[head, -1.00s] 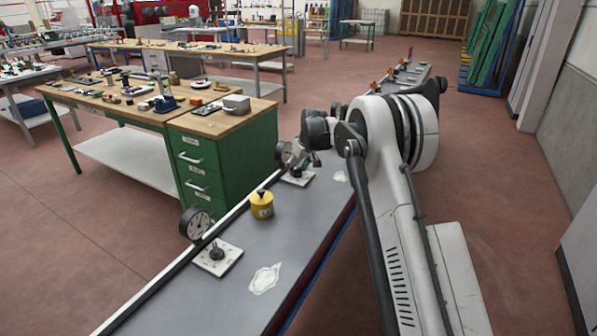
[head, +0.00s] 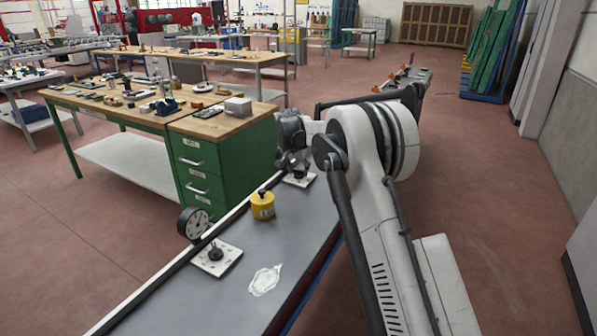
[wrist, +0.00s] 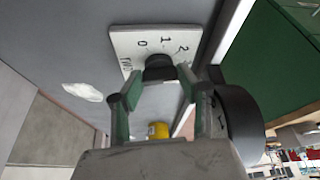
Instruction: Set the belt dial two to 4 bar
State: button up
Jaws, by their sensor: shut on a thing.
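A white dial plate (wrist: 185,38) with the printed marks 0, 1 and 2 carries a black knob (wrist: 159,67). My gripper (wrist: 158,82) is shut on this knob, its green-padded fingers on either side. A dark round gauge (wrist: 238,122) stands close to the right finger; its reading is not legible. In the head view the same plate (head: 303,181) lies at the far part of the grey belt frame, under my gripper (head: 294,172), which hides the knob and gauge. A nearer plate (head: 230,257) has its own black knob (head: 215,252) and gauge (head: 194,223).
A yellow weight-like object (head: 262,207) stands on the grey surface (head: 250,238) between the two dial plates. A white patch (head: 265,280) lies near the closer plate. A green drawer bench (head: 235,160) stands left of the belt frame.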

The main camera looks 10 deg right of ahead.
jog(key=shift+o, duration=0.7)
jog(key=shift+r+m+h, duration=0.2)
jog(key=shift+m+h, duration=0.1)
jog(key=shift+m, duration=0.4)
jog(key=shift+r, duration=0.1)
